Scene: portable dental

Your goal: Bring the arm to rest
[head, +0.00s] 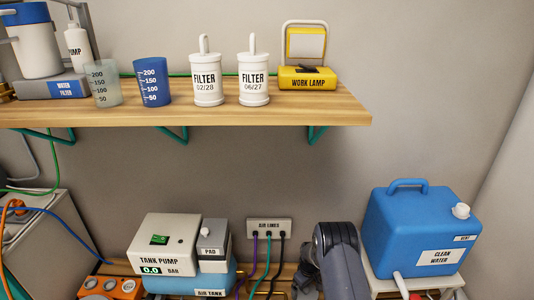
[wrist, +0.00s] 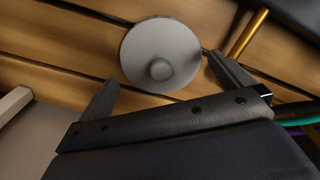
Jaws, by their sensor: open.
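My arm (head: 338,262) rises at the bottom of the head view, right of the air lines panel; its gripper end is out of that view. In the wrist view my gripper (wrist: 162,68) has its two dark fingers spread wide apart. A round grey disc with a small central knob (wrist: 160,70) shows between and beyond the fingertips, over wooden slats. The fingers do not appear closed on it. I cannot tell whether they touch it.
A wooden shelf (head: 300,111) carries two cups, two filters and a yellow work lamp (head: 307,78). Below stand a tank pump (head: 165,248), a pad (head: 212,240), an air lines panel (head: 269,228) with hoses, and a blue clean water container (head: 415,225). A brass rod (wrist: 248,35) lies beside the right finger.

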